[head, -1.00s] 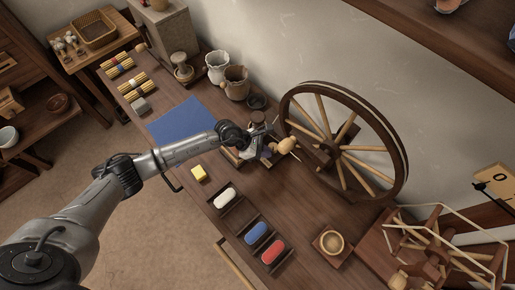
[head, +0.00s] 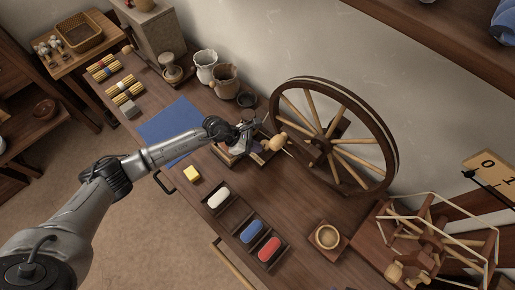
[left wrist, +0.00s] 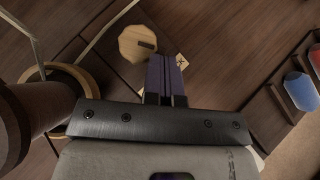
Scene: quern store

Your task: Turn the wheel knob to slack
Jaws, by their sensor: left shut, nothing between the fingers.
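The wheel knob (head: 277,143), a pale rounded wooden piece, sits at the left of the large spoked spinning wheel (head: 391,150). In the left wrist view the knob (left wrist: 137,43) is a faceted wooden disc with a short dark mark near its right edge. My left gripper (head: 256,124) is just left of and above the knob in the head view. In the left wrist view its fingers (left wrist: 166,65) are together and empty, just beside the knob; whether they touch it I cannot tell. A small marked label (left wrist: 182,61) lies behind the fingertips. My right gripper does not show.
Trays with a white (head: 219,198), a blue (head: 252,231) and a red piece (head: 269,249) line the front of the bench. A yellow block (head: 192,174) and blue mat (head: 168,125) lie left.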

